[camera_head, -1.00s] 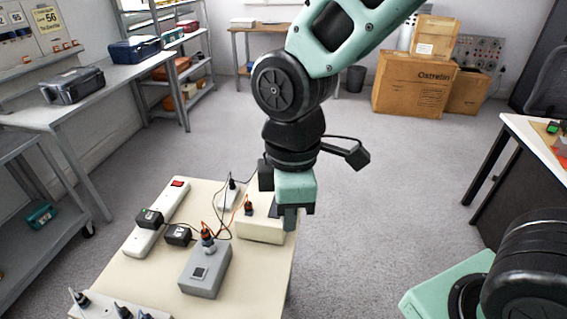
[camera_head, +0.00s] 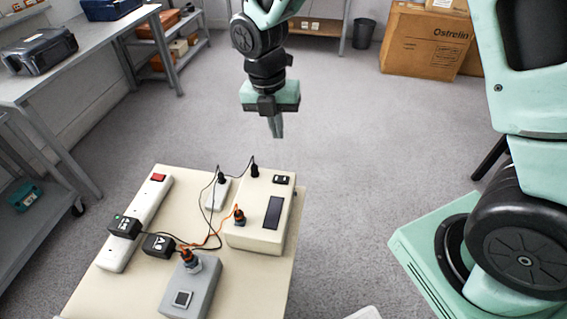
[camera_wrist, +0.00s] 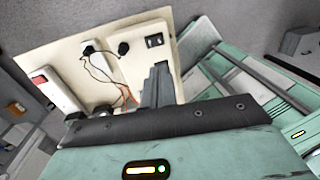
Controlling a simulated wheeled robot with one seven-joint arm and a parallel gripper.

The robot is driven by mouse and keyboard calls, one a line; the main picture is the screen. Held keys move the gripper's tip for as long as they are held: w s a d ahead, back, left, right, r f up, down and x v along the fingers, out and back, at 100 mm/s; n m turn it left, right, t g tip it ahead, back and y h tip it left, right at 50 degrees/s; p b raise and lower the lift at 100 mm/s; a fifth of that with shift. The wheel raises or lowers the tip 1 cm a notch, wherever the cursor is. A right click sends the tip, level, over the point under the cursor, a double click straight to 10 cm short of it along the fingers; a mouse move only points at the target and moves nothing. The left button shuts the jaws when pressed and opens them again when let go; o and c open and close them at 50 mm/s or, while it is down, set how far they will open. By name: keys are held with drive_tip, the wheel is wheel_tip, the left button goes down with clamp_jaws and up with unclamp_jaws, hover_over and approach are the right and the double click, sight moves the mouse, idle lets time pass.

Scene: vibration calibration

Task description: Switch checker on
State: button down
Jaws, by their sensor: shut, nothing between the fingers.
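A cream box (camera_head: 240,236) stands at the right side of the small cream table. No label shows which device is the checker; this box is a likely one. It has a dark display window (camera_head: 273,212) and a small black rocker switch (camera_head: 282,179) at its far right corner. The switch also shows in the wrist view (camera_wrist: 154,41); its position is too small to tell. My gripper (camera_head: 275,127) is shut and empty, pointing down beyond the table's far edge, apart from the box. Its fingers (camera_wrist: 158,85) hide part of the box in the wrist view.
A white power strip (camera_head: 142,215) with a red switch (camera_head: 158,177) lies on the left, with black adapters (camera_head: 124,227) and cables. A grey box (camera_head: 200,285) with a square button stands in front. A small white box (camera_head: 217,193) sits behind.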

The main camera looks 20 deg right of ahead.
sight(285, 178)
drive_tip(key=f, duration=0.4)
drive_tip(key=d+f+p, duration=0.1)
drive_tip(key=f, duration=0.4)
drive_tip(key=s+f+p, duration=0.1)
drive_tip(key=f, duration=0.3)
drive_tip(key=shift+d+f, duration=0.2)
drive_tip(key=shift+f, duration=0.2)
drive_tip(key=shift+f, duration=0.1)
drive_tip(key=shift+s+d+f, duration=0.1)
drive_tip(key=shift+d+f, duration=0.05)
drive_tip(key=shift+f, duration=0.05)
drive_tip(key=shift+r, duration=0.1)
drive_tip(key=shift+w+a+r, duration=0.2)
drive_tip(key=shift+w+a, duration=0.3)
drive_tip(key=shift+a, duration=0.25)
